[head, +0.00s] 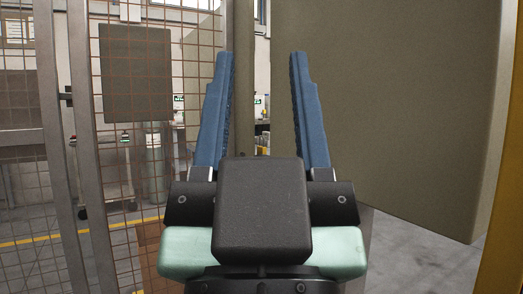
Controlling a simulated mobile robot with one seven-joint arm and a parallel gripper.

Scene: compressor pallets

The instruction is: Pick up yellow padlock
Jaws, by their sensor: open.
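My gripper (262,62) is in the middle of the head view with its two blue fingers pointing up and spread wide apart. It is open, and nothing is between the fingers. No yellow padlock can be made out in this view. The gripper's black and pale green body covers the lower middle of the picture.
A wire mesh fence (147,150) with metal posts stands at the left. A large olive-grey panel (400,110) fills the right side. A yellow post (503,220) stands at the far right. Grey floor (410,262) shows at the lower right.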

